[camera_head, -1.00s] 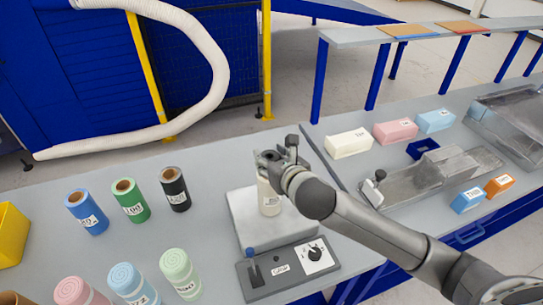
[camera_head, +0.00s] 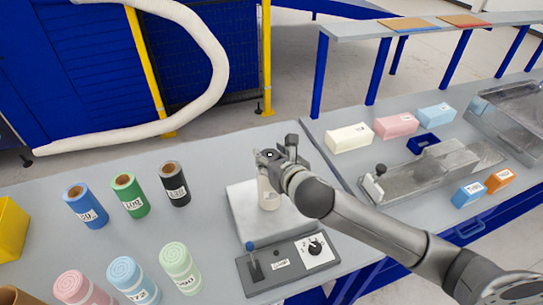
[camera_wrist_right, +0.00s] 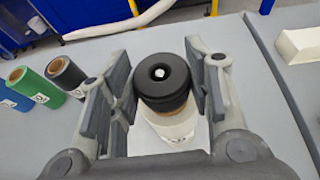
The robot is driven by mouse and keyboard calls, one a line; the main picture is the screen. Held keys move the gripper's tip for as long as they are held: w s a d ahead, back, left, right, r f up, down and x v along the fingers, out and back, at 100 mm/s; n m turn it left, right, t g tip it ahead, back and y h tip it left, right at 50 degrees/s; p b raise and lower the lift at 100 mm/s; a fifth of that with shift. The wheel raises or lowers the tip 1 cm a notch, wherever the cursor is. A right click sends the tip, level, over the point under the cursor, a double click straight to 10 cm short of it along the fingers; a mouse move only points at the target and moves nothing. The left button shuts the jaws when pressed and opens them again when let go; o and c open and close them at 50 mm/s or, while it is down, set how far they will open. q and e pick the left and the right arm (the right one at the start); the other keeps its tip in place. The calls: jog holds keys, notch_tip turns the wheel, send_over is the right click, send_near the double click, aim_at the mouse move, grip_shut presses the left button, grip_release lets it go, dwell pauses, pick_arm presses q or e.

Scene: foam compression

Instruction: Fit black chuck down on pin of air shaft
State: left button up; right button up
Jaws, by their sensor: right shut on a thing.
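The black chuck (camera_wrist_right: 161,80) is a thick black ring between the fingers of my right gripper (camera_wrist_right: 160,85). A small pale spot, perhaps the pin's tip, shows in its centre hole. The chuck is directly above a cream roll (camera_wrist_right: 175,128), which stands upright on a light grey plate (camera_head: 237,203). I cannot tell how far the chuck sits down on the pin. The head view shows the right gripper (camera_head: 277,160) over the cream roll (camera_head: 267,195), its fingers hiding most of the chuck. The air shaft inside the roll is hidden. My left gripper is not in view.
A control panel (camera_head: 288,266) with a blue-knobbed lever and dial stands in front of the plate. Black (camera_head: 174,184), green (camera_head: 130,195) and blue (camera_head: 86,205) rolls stand left. Pastel rolls (camera_head: 134,280) stand nearer. The right table holds foam blocks (camera_head: 395,125) and a metal fixture (camera_head: 435,165).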

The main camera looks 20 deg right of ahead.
jog(key=shift+f, duration=0.25)
jog(key=shift+f, duration=0.35)
jog(key=shift+f, duration=0.15)
jog(key=o, duration=1.2)
jog(key=shift+s+d+r+p, duration=0.1)
jog(key=shift+s+r+p, duration=0.75)
jog(key=shift+s+r, duration=0.25)
jog(key=shift+s+d+r, duration=0.1)
jog(key=shift+s+r, duration=0.8)
jog(key=shift+s, duration=0.2)
jog(key=shift+s+d+r, duration=0.1)
jog(key=shift+s+r, duration=0.8)
jog(key=shift+s, duration=0.15)
